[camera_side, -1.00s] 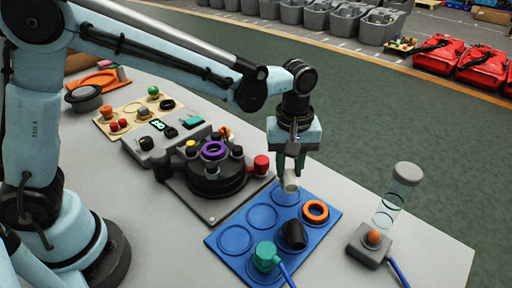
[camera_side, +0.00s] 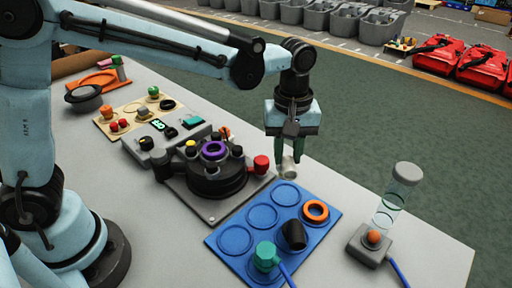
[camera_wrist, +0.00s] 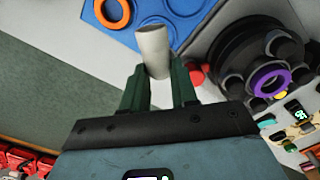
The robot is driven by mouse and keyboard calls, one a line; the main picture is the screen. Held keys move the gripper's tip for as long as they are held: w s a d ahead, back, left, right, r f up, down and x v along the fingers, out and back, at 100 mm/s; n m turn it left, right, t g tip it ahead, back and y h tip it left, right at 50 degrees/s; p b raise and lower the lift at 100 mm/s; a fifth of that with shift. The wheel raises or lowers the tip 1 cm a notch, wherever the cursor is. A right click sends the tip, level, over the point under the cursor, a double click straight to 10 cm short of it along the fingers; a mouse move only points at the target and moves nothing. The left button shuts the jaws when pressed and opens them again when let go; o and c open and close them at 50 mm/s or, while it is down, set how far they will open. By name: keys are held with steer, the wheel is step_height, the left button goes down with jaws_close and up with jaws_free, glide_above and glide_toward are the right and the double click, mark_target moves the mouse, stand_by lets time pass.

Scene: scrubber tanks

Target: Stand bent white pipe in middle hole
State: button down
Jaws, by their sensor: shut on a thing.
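My gripper (camera_side: 290,158) is shut on the white pipe (camera_side: 289,170) and holds it above the far end of the blue board (camera_side: 219,254). In the wrist view the white pipe (camera_wrist: 154,52) sticks out between the green fingers (camera_wrist: 160,82). Its bend is hard to make out. The pipe is clear of the board. The black round unit (camera_side: 216,185) stands left of the gripper, with a purple ring (camera_side: 214,150) in the middle of its top and several knobs around it. I cannot tell which hole is the middle one.
The board has empty round recesses, an orange ring (camera_side: 315,211), a black bent pipe (camera_side: 294,235) and a teal cabled part (camera_side: 265,257). A red-ended knob (camera_side: 261,163) lies close left of the gripper. A clear tube (camera_side: 390,207) stands at the right.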

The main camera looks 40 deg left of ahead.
steer(key=s+a+r+n, duration=0.1)
steer(key=s+a+r, duration=0.35)
steer(key=a, duration=0.35)
steer(key=s+a+r+n, duration=0.2)
steer(key=s+a+r, duration=0.1)
steer(key=a+r, duration=0.35)
step_height(320, 180, down, 6)
steer(key=shift+w+a+f, duration=0.25)
steer(key=shift+a, duration=0.15)
steer(key=shift+f, duration=1.45)
stand_by(1.9)
jaws_free()
stand_by(0.7)
stand_by(0.3)
step_height(320, 180, up, 7)
stand_by(1.0)
